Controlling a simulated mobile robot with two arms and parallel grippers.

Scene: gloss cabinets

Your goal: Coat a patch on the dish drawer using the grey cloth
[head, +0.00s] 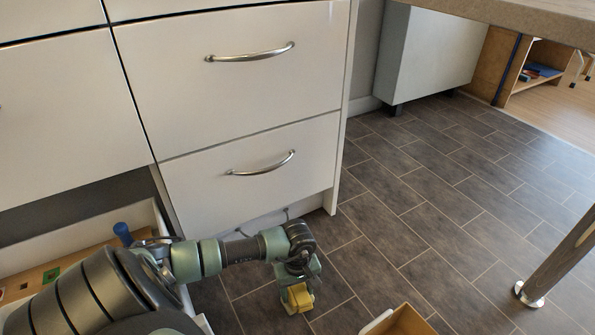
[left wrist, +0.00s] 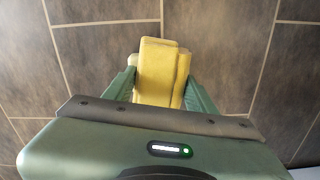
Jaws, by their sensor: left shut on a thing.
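My left gripper (head: 297,284) hangs low over the floor in front of the cabinet. In the left wrist view the yellow piece (left wrist: 159,72) sits between the two green fingers of the gripper (left wrist: 160,88). I see no grey cloth. The white gloss cabinet has an upper drawer (head: 230,95) and a lower drawer (head: 265,190), each with a silver bar handle, both shut. I cannot tell which is the dish drawer. The gripper is apart from both fronts. My right gripper is not in view.
An open drawer (head: 75,248) at the lower left holds a blue-handled thing (head: 123,233) and a green block (head: 51,275). A wooden box (head: 402,322) stands at the bottom edge. A table leg (head: 558,252) stands at the right. The tiled floor between is clear.

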